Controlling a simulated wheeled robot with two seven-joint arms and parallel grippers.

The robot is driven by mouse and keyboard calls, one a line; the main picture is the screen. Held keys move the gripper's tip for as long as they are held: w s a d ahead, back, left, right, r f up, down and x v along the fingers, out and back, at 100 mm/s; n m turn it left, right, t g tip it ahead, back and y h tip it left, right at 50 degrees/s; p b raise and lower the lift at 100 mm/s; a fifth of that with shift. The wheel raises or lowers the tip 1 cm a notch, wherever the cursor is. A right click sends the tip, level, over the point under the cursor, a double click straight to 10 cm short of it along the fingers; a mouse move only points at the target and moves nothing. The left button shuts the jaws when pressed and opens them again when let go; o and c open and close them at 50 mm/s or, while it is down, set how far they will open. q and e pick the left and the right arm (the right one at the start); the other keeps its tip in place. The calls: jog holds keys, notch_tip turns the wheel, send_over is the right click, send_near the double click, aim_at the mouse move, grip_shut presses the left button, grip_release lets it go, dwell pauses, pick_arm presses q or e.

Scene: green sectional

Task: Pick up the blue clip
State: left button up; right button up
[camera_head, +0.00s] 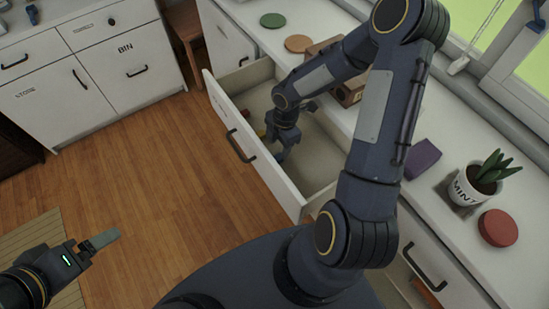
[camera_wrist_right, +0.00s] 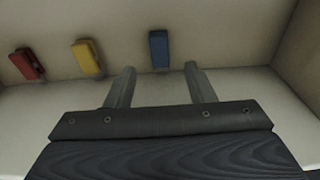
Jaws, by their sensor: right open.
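The blue clip (camera_wrist_right: 158,50) lies near the drawer wall in the right wrist view, with a yellow clip (camera_wrist_right: 87,57) and a red clip (camera_wrist_right: 27,64) to its left. My right gripper (camera_wrist_right: 160,72) is open and empty, its two fingers apart. The blue clip shows beyond the fingertips, roughly between them. In the head view my right gripper (camera_head: 282,150) reaches down into the open drawer (camera_head: 242,138); the clips there are mostly hidden by the arm. My left gripper (camera_head: 104,240) is at the lower left over the floor; its finger opening cannot be made out.
The drawer's front panel and side walls surround my right gripper. On the counter are a cardboard box (camera_head: 345,95), a purple block (camera_head: 422,158), a potted plant (camera_head: 475,184), a red disc (camera_head: 498,228) and a green disc (camera_head: 272,20). A lower drawer (camera_head: 420,285) also stands open.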

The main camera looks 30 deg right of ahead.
aim_at(276, 158)
jog(key=shift+a+f, duration=0.2)
jog(key=shift+f, duration=1.4)
jog(key=shift+a+f, duration=0.2)
jog(key=shift+f, duration=1.35)
jog(key=shift+c, duration=0.4)
jog(key=c, duration=1)
